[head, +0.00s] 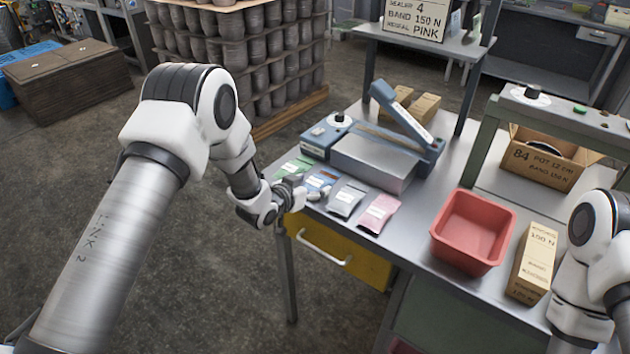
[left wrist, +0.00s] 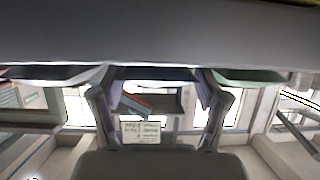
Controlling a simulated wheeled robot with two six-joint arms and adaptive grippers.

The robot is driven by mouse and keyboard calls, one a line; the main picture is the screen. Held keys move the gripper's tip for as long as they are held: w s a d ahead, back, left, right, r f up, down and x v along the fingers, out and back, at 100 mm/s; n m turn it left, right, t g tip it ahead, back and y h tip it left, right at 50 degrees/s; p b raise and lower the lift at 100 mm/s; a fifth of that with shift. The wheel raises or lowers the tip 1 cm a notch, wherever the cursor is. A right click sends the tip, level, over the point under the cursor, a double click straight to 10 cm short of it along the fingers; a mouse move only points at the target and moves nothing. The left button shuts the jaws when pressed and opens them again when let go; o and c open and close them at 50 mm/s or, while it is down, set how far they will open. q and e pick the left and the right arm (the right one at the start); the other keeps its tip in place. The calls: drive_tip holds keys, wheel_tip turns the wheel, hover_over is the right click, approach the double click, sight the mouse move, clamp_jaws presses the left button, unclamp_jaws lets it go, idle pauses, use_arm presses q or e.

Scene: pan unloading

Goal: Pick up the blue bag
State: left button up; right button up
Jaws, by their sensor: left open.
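The blue bag (head: 320,180) lies flat near the table's left edge, between a green bag (head: 294,166) and a grey-white bag (head: 346,199). My left gripper (head: 312,191) is open at the table edge, low over the near end of the blue bag and partly covering it. In the left wrist view, the open fingers (left wrist: 158,98) stand either side of a thin blue-violet edge, likely the blue bag (left wrist: 155,73). I cannot tell whether they touch it. My right gripper is out of view; only part of that arm shows.
A pink bag (head: 378,212) lies at the row's right end. A blue sealer (head: 375,160) stands close behind the bags. A red bin (head: 472,232) and a carton (head: 533,262) stand to the right. A yellow drawer (head: 340,250) is below the edge.

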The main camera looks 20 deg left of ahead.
use_arm(q)
drive_tip(key=shift+w+d, duration=0.15)
drive_tip(key=shift+w, duration=0.1)
drive_tip(key=shift+s, duration=0.1)
drive_tip(key=c, duration=1)
